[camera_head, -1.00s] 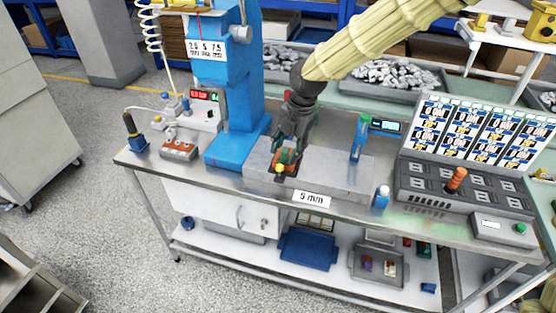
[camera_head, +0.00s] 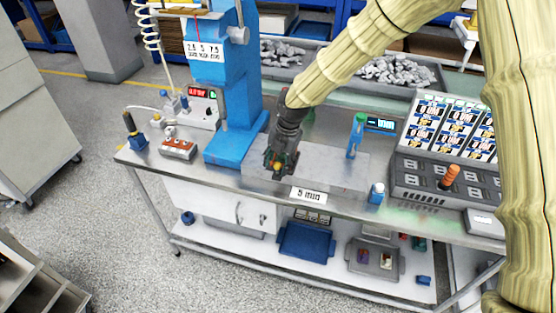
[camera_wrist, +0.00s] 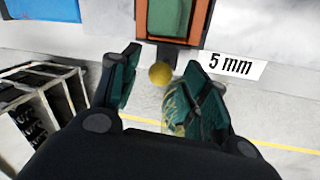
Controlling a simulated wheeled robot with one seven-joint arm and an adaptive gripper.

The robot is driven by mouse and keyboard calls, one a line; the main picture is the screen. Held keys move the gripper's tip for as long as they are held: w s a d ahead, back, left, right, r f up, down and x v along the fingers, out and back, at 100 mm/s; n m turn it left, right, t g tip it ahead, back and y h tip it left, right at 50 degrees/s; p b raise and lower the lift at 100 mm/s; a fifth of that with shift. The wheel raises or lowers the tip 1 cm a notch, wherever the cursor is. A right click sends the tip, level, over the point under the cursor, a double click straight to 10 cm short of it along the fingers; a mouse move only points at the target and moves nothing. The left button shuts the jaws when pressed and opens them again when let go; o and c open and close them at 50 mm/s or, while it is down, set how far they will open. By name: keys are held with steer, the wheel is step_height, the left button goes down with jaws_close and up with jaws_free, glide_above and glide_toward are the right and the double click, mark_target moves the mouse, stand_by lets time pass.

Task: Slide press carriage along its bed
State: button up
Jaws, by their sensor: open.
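The press carriage is a small orange and green block with a yellow ball knob on its front. In the wrist view, the carriage (camera_wrist: 175,18) is at the top centre and the knob (camera_wrist: 160,74) hangs below it. The grey bed (camera_head: 335,172) runs along the table to the right of the blue press. My gripper (camera_head: 279,163) is over the left part of the bed and hides most of the carriage. In the wrist view, my gripper (camera_wrist: 163,64) is open, with one dark green finger on each side of the knob and visible gaps between.
The blue press column (camera_head: 236,95) stands close on the left of the bed. A green-topped upright tool (camera_head: 357,135) and a small blue and white bottle (camera_head: 376,193) stand to the right. A "5 mm" label (camera_head: 308,195) is at the bed's front. A breaker panel (camera_head: 430,180) lies farther right.

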steer(key=shift+f, duration=0.2)
steer(key=shift+c, duration=0.3)
jaws_close()
